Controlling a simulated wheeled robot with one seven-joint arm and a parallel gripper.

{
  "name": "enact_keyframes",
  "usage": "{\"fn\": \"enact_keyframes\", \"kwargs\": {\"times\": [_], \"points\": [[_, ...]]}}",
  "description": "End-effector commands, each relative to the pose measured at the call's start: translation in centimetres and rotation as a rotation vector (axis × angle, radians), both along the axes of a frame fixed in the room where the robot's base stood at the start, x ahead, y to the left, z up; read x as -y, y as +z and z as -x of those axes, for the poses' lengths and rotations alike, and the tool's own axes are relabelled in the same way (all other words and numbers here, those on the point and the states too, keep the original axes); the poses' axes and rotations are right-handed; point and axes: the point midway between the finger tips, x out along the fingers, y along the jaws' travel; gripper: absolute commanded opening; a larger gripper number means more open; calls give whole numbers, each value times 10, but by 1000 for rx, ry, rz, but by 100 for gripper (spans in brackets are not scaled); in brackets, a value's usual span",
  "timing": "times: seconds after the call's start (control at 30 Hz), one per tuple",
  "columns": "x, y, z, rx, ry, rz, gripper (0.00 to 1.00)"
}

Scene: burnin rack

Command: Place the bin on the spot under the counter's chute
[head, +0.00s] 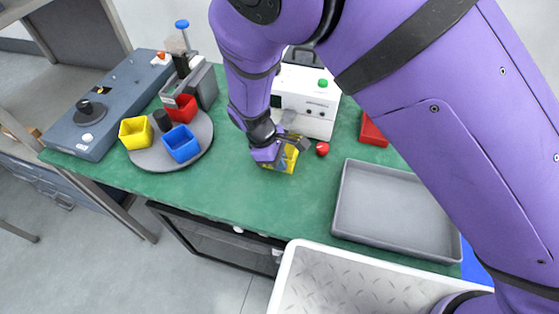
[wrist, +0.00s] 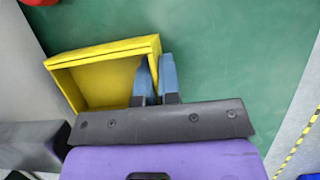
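A yellow open bin (head: 291,158) is at the green worktop, in front of a white machine (head: 303,103) with a green button. In the wrist view the bin (wrist: 100,52) shows its hollow inside. My gripper (wrist: 157,75) has its two blue fingers close together, one inside and one outside the bin's right wall, so it looks shut on that wall. In the head view my gripper (head: 274,160) partly hides the bin. I cannot tell whether the bin touches the worktop. I cannot clearly make out the counter's chute or the spot under it.
A round grey plate (head: 150,158) at left holds yellow (head: 135,132), red (head: 181,107) and blue (head: 182,143) bins. A grey device (head: 203,88) stands behind it. A red knob (head: 322,148) is near the yellow bin; a grey tray (head: 348,200) lies right. The front middle worktop is clear.

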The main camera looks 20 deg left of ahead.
Motion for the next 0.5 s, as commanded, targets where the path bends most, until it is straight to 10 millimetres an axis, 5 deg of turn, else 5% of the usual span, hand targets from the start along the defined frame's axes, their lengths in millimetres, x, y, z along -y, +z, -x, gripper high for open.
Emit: {"fn": "enact_keyframes", "kwargs": {"times": [0.07, 0.2, 0.5], "points": [[0, -2, 0, 0, 0, 1, 0], [0, -2, 0, 0, 1, 0, 29], [0, -1, 0, 0, 0, 0, 29]]}}
